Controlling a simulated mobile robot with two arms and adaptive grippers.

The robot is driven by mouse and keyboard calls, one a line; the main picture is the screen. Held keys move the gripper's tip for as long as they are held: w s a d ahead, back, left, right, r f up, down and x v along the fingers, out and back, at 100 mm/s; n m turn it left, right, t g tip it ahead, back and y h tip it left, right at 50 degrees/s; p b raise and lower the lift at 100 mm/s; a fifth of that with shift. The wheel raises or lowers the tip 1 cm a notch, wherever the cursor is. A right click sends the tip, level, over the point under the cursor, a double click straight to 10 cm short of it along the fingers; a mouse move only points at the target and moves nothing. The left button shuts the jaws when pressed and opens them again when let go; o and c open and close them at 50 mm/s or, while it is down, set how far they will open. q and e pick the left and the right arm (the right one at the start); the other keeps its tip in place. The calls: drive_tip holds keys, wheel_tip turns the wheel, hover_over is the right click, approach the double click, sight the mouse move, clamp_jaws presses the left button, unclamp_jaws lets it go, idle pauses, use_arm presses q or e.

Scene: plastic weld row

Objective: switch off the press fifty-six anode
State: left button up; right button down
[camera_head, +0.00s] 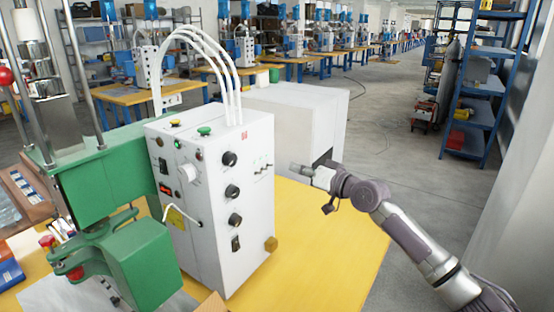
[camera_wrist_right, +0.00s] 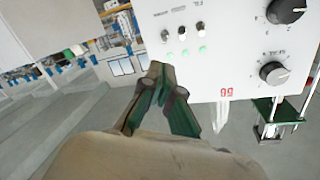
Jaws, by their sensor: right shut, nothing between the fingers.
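The white control box (camera_head: 230,210) stands on the yellow table, beside the green press (camera_head: 130,190). Small toggle switches (camera_head: 263,168) sit in a row on its right-hand face. In the right wrist view the box appears upside down, with three toggles (camera_wrist_right: 181,32), small green dots beside them, and a red number (camera_wrist_right: 227,92) too small to read surely. My right gripper (camera_head: 294,170) is just right of the toggles, apart from them, its fingers shut and empty. It also shows in the wrist view (camera_wrist_right: 158,70), its tips below the toggles in the picture. My left gripper is not in view.
Black knobs (camera_head: 231,191) line the box's same face. White hoses (camera_head: 215,60) arch up from its top. A larger white cabinet (camera_head: 300,115) stands behind my right gripper. The yellow table (camera_head: 320,250) is clear at front right. Blue shelving (camera_head: 480,85) stands beyond.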

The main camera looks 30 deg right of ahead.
sight(269, 158)
drive_tip(key=p+x, duration=0.1)
drive_tip(key=x, duration=0.6)
drive_tip(key=shift+w+r+p, duration=0.1)
drive_tip(key=shift+p, duration=0.3)
drive_tip(key=shift+w+a, duration=0.1)
drive_tip(key=shift+w, duration=0.35)
